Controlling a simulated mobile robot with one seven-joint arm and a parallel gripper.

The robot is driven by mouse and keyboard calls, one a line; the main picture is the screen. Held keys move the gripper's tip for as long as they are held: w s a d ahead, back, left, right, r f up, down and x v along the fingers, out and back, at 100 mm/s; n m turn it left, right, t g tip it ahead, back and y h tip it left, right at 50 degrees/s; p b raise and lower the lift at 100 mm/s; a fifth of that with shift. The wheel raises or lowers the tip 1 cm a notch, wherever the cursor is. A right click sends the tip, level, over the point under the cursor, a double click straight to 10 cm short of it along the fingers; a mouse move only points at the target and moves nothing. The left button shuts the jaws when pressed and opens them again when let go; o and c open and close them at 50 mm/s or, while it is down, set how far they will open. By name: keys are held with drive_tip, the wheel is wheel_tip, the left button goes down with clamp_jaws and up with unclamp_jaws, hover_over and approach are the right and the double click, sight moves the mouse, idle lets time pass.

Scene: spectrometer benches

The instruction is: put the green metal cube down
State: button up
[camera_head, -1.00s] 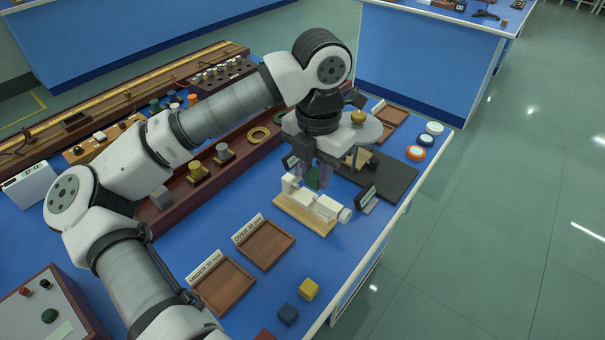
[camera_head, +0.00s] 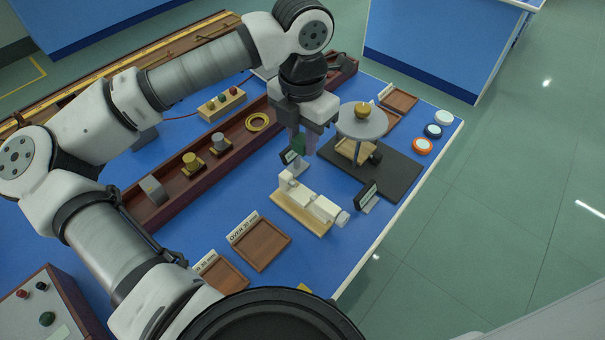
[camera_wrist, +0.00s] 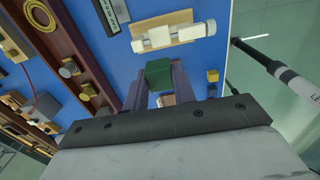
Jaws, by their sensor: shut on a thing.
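The green metal cube (camera_wrist: 159,74) is between the two fingers of my gripper (camera_wrist: 161,86) in the wrist view. In the head view my gripper (camera_head: 302,147) points down above the blue bench, and the cube (camera_head: 299,144) shows as a small dark green patch between its fingers. The gripper is shut on the cube and holds it above the bench, behind the white clamp-like device (camera_head: 312,203) on its wooden base. The cube's underside is hidden.
A round grey platform (camera_head: 362,122) on a dark mat (camera_head: 398,176) stands right of my gripper. A long dark-red rack (camera_head: 231,150) with metal pieces lies to its left. Two wooden trays, one labelled OVER 30 mm (camera_head: 262,246), lie nearer. Blue bench between them is clear.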

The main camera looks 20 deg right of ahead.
wheel_tip(320, 180, down, 12)
drive_tip(key=shift+f+p, duration=0.1)
drive_tip(key=shift+p, duration=1.15)
drive_tip(key=shift+f, duration=0.1)
drive_tip(key=shift+s+f+b, duration=0.1)
drive_tip(key=shift+f+b, duration=0.55)
drive_tip(key=shift+b, duration=0.5)
drive_tip(key=o, duration=1)
drive_tip(key=shift+s, duration=0.1)
drive_tip(key=shift+r, duration=0.1)
